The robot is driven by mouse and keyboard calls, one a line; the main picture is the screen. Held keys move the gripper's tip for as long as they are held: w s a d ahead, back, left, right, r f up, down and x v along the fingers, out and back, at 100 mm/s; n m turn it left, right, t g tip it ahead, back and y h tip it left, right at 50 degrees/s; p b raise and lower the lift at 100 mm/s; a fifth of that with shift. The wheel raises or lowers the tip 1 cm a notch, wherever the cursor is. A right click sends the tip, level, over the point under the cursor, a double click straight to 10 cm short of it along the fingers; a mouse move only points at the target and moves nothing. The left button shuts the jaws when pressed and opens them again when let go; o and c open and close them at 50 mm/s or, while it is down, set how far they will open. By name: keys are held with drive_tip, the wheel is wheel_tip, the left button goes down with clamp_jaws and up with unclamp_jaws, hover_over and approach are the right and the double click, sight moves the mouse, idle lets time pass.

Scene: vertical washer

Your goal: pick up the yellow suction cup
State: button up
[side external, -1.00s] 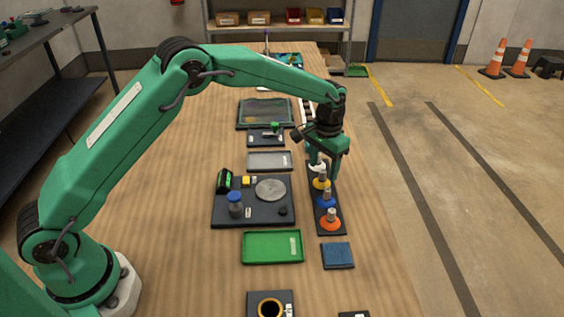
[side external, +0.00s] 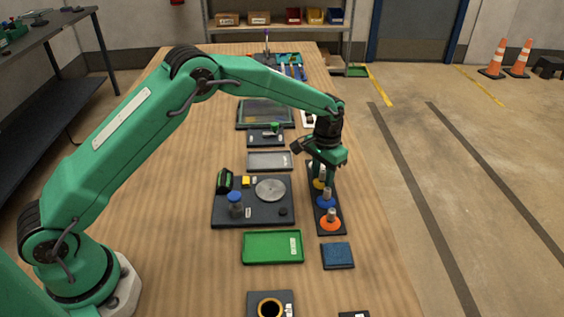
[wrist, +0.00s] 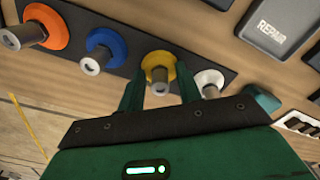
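The yellow suction cup (side external: 318,185) stands in the dark strip rack (side external: 331,229), partly hidden by my gripper in the side view. In the wrist view the yellow cup (wrist: 158,66) has a grey stem pointing toward the camera. My gripper (wrist: 160,88) is open, with one green finger on each side of that stem and a gap showing on both sides. In the side view my gripper (side external: 322,174) points down over the far part of the rack. I cannot tell whether either finger touches the cup.
A white cup (wrist: 208,80) sits close beside the right finger. A blue cup (wrist: 106,46) and an orange cup (wrist: 40,28) stand in the same row. A green tray (side external: 273,261) and blue pad (side external: 338,255) lie nearer the camera. Bare wood lies right of the rack.

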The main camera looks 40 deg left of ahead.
sight(323, 171)
drive_tip(key=c, duration=0.5)
drive_tip(key=shift+o, duration=0.2)
drive_tip(key=shift+r, duration=0.45)
clamp_jaws()
wheel_tip(323, 171, up, 4)
drive_tip(key=shift+f, duration=0.25)
drive_tip(key=s+d+r, duration=0.6)
drive_tip(key=s+d, duration=0.2)
drive_tip(key=shift+d+r, duration=0.25)
drive_tip(key=shift+r, duration=0.05)
drive_tip(key=shift+a, duration=0.1)
drive_tip(key=s+a+f, duration=0.1)
drive_tip(key=s+a, duration=0.3)
drive_tip(key=a, duration=1.2)
